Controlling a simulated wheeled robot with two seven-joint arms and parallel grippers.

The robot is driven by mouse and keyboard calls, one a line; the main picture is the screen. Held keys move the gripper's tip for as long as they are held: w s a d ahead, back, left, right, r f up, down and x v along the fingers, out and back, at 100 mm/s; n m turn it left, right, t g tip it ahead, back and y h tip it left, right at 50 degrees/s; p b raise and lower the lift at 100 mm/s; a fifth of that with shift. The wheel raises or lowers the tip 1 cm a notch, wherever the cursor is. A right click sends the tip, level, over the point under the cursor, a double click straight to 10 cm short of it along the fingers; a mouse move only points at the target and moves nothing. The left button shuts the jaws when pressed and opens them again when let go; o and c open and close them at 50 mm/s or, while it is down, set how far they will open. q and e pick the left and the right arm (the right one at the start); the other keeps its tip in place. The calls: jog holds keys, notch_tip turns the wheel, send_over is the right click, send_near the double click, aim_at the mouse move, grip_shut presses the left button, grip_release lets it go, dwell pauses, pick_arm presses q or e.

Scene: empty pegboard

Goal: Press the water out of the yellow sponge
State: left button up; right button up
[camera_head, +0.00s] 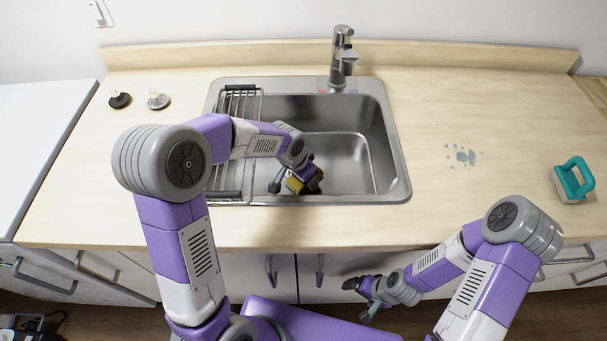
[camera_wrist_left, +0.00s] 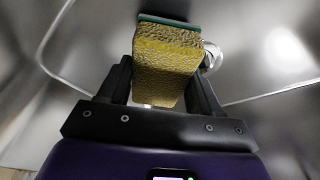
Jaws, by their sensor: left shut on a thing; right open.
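The yellow sponge (camera_wrist_left: 165,55) has a green layer on its far side. It sits between the two fingers of my left gripper (camera_wrist_left: 162,92), which is shut on it. In the head view the sponge (camera_head: 295,184) shows small and partly hidden by my left gripper (camera_head: 291,181), inside the front left part of the sink (camera_head: 335,140). I cannot see whether water is coming out of it. My right gripper (camera_head: 363,299) is open and empty in front of the counter, below its front edge.
A faucet (camera_head: 343,60) stands behind the sink. A drying rack (camera_head: 234,115) covers the sink's left side. Two round brushes (camera_head: 120,99) lie far left. A teal-handled scrubber (camera_head: 573,180) lies far right.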

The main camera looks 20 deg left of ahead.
pick_arm(q)
jog(key=shift+s+d+r+p, duration=0.2)
jog(key=shift+r+p, duration=0.25)
jog(key=shift+r, duration=0.25)
pick_arm(e)
jog(key=shift+r, duration=0.45)
dwell(0.9)
pick_arm(q)
jog(key=shift+s+r, duration=0.3)
jog(key=shift+s, duration=0.35)
jog(key=shift+w+a+f, duration=0.1)
jog(key=shift+w+f, duration=0.1)
jog(key=shift+w, duration=0.15)
jog(key=shift+s+r, duration=0.1)
pick_arm(e)
jog(key=shift+s+r, duration=0.15)
jog(key=shift+s, duration=0.1)
pick_arm(q)
jog(key=shift+r, duration=0.15)
pick_arm(e)
jog(key=shift+r, duration=0.15)
pick_arm(q)
jog(key=shift+r+p, duration=0.6)
jog(key=shift+p, duration=0.05)
notch_tip(320, 180, up, 18)
jog(key=p, duration=1.3)
jog(key=shift+p, duration=0.35)
pick_arm(e)
notch_tip(320, 180, up, 15)
